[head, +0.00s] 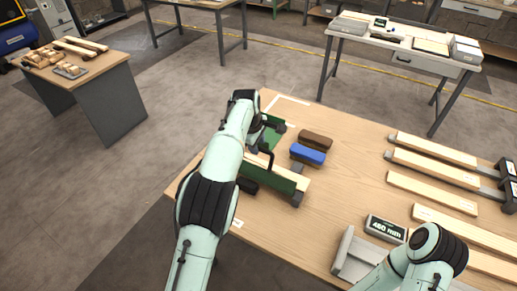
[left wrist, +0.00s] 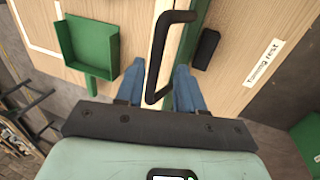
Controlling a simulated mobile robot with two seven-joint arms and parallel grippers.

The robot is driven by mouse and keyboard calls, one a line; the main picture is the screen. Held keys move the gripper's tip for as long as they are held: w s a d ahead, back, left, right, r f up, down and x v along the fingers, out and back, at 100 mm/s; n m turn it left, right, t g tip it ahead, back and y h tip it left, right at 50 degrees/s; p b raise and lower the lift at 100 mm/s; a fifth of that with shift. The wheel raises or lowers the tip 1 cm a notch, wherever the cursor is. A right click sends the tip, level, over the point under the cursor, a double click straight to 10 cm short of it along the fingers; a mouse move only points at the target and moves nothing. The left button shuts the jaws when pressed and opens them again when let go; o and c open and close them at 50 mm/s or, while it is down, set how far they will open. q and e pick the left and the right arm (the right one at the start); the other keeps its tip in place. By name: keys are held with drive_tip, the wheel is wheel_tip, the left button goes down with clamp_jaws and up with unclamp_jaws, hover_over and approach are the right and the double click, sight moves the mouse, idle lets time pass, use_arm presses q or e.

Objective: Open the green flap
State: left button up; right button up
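The green flap (head: 266,180) is a long narrow green panel on the wooden table, with a pale wood strip beside it. It looks shut, though my arm covers part of it. Its black bar handle (left wrist: 151,60) stands up from it; the green edge (left wrist: 187,42) shows beside the handle in the left wrist view. My left gripper (left wrist: 161,66) is open, its two blue fingers on either side of the handle, not visibly closed on it. In the head view the fingers are largely hidden by my arm. My right arm shows at the lower right, but its gripper is out of view.
A green tray (left wrist: 88,47) is beside the flap. A blue block (head: 308,154) and a brown block (head: 316,140) lie just right of the flap. Several wooden planks (head: 430,188) and a 460 mm display (head: 385,228) occupy the table's right side.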

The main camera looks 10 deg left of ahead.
use_arm(q)
drive_tip(key=v, duration=0.9)
idle(0.8)
